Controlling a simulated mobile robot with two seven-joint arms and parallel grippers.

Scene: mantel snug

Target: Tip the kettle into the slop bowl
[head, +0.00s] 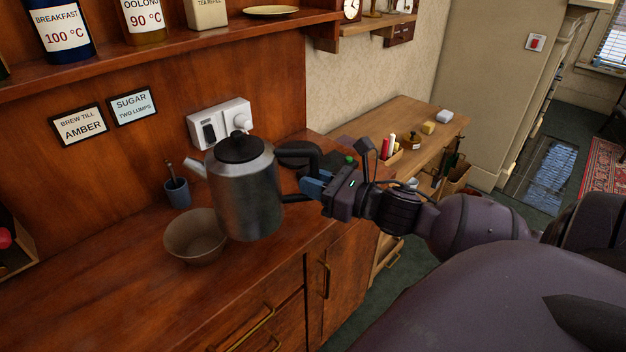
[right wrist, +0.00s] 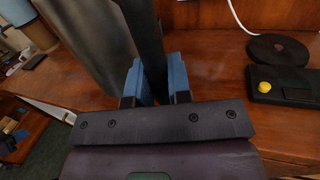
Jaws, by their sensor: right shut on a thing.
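The steel kettle (head: 246,195) with a black lid and black handle hangs above the wooden counter, close to upright, its spout pointing left. My right gripper (head: 310,187) is shut on the kettle's handle at its right side. In the right wrist view the blue fingertips (right wrist: 154,85) close around the dark handle, with the kettle's body (right wrist: 90,40) beyond. The brown slop bowl (head: 194,238) sits on the counter, below and just left of the kettle, which hides part of its right side. I see no liquid leaving the spout. My left gripper is not in view.
A blue cup (head: 177,192) with utensils stands behind the bowl, near the wall socket (head: 220,122). A black kettle base (right wrist: 278,52) and a box with a yellow button (right wrist: 283,86) lie on the counter. The counter's front left is clear. A shelf (head: 180,57) runs above.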

